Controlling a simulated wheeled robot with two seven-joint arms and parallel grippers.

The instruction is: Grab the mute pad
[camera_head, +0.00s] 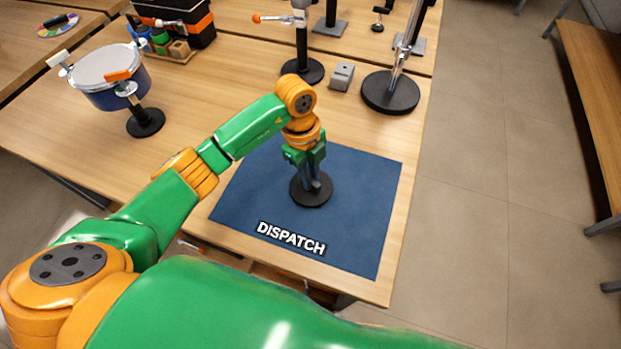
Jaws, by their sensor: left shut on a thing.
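A black round disc (311,197) lies flat on the blue mat marked DISPATCH (350,225); it looks like the mute pad, but its upper part is mostly hidden by my gripper. My left gripper (313,184) points down over the disc's middle, shut on a grey upright part there. The disc appears to touch the mat. My right gripper is not in view.
A blue drum with a pale head (108,70) stands on a black-based stand at left. Stands with round black bases (390,93) and a small grey block (342,76) are behind the mat. The table's right edge is close to the mat.

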